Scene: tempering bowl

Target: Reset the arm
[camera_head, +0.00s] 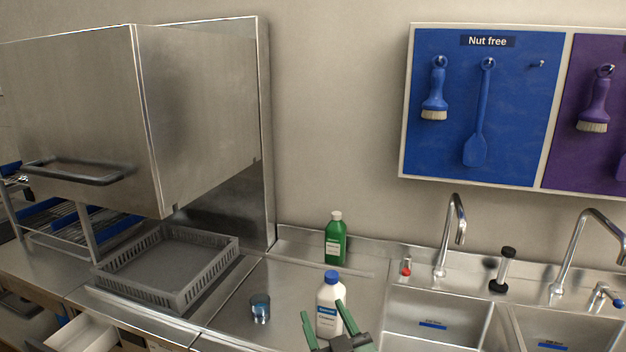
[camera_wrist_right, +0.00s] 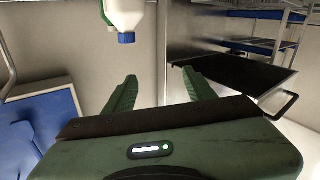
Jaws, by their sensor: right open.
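In the right wrist view my right gripper (camera_wrist_right: 157,85) is open and empty, and the white bottle (camera_wrist_right: 124,14) shows at the top, beyond the fingers. My left gripper is in neither view.
A green bottle (camera_head: 336,240) stands at the counter's back. A small metal cup (camera_head: 260,308) is left of the white bottle. A grey rack (camera_head: 232,250) sits under the raised steel hood (camera_head: 200,110). Sinks (camera_head: 436,312) with taps (camera_head: 449,235) lie right. A blue board (camera_head: 425,155) hangs above.

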